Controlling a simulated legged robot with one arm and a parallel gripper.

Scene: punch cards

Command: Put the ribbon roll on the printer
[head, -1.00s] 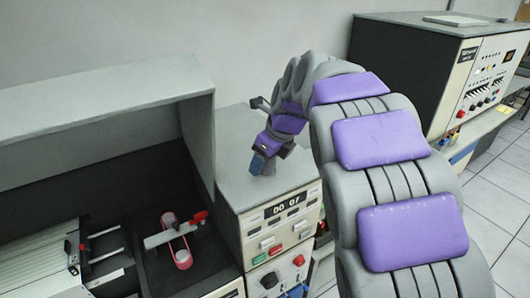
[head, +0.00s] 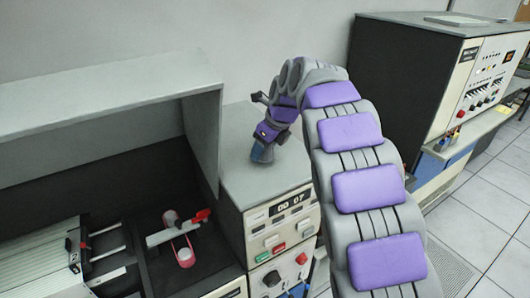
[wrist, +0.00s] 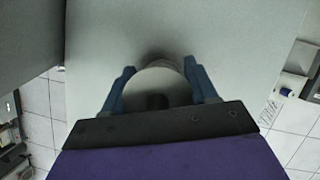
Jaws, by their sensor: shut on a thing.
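My gripper (head: 262,152) is over the grey top of the cabinet (head: 240,188) with the lit counter, pointing down. In the wrist view, its blue fingers (wrist: 161,88) are shut on a pale round roll with a dark centre, which looks like the ribbon roll (wrist: 150,82). In the head view the gripper mostly hides the roll. I cannot tell whether the roll touches the cabinet top. The machine at the left, which may be the printer, has a dark recess with a pink band on a spool (head: 186,257) and a red-tipped lever (head: 201,216).
A grey hood (head: 110,105) overhangs the left machine, its side panel close to my gripper. A large dark cabinet with a control panel (head: 485,80) stands at the right. White tiled floor (head: 490,195) is open at the far right. My arm covers the middle right.

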